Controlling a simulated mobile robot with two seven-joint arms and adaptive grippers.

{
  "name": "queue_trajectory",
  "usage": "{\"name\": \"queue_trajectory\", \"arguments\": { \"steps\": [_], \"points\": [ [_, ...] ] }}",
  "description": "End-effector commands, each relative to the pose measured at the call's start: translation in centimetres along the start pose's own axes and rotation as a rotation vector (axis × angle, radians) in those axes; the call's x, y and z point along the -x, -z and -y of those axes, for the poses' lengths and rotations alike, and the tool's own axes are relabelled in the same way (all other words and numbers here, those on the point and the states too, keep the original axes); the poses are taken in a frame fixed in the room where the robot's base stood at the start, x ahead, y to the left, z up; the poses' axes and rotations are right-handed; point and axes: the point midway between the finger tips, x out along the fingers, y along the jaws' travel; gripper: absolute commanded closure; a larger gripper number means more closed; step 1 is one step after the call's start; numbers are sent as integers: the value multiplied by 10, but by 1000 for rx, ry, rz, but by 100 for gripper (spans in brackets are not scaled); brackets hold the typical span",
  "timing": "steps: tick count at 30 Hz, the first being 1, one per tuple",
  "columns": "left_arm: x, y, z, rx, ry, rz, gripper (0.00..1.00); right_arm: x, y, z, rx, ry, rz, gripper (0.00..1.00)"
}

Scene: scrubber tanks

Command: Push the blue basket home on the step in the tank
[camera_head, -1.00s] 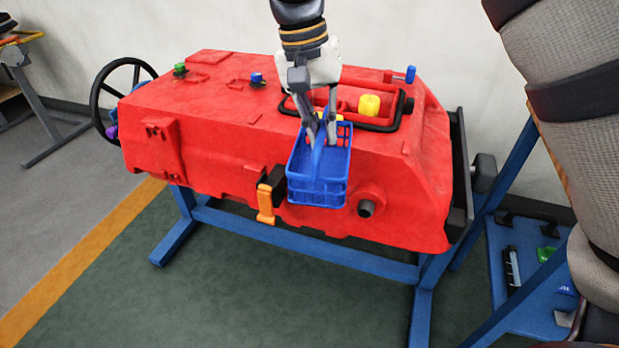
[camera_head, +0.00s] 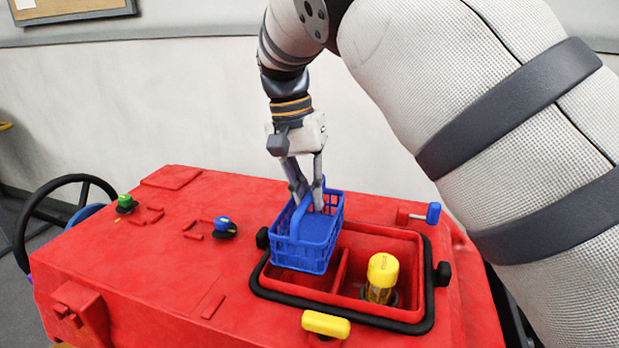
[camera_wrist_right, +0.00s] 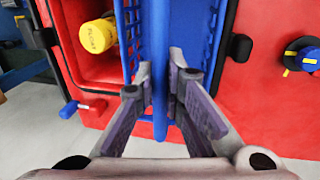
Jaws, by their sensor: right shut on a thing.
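The blue basket (camera_head: 306,240) hangs upright from my right gripper (camera_head: 310,203), which is shut on its handle. In the head view the basket is over the left part of the opening in the red tank (camera_head: 170,255), with its bottom around rim height. How far it reaches into the opening I cannot tell. In the right wrist view the fingers (camera_wrist_right: 160,85) close on the upright blue handle (camera_wrist_right: 159,40) between the basket's walls. The step is hidden under the basket. My left gripper is in neither view.
A yellow-capped part (camera_head: 382,275) stands in the opening's right compartment. A black gasket (camera_head: 428,300) rings the opening. A yellow latch (camera_head: 326,323) sits at the front, a blue knob (camera_head: 433,212) behind. Green (camera_head: 125,202) and blue-capped (camera_head: 223,226) knobs stand on the left.

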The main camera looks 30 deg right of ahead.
Motion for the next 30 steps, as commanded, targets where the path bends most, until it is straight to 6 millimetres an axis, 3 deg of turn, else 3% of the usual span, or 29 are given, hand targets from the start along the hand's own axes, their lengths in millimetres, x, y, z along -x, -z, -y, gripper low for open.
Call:
{"name": "queue_trajectory", "arguments": {
  "steps": [1, 3, 18, 30],
  "points": [
    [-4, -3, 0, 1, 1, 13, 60, -17, -1, 3, 2, -10, 8, 100],
    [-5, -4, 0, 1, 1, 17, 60, -28, -1, 5, 1, -8, 6, 100],
    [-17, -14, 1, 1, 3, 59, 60, -79, -1, 14, 0, -7, 4, 100],
    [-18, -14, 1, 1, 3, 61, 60, -83, -1, 15, 0, -2, 0, 100]
  ]
}}
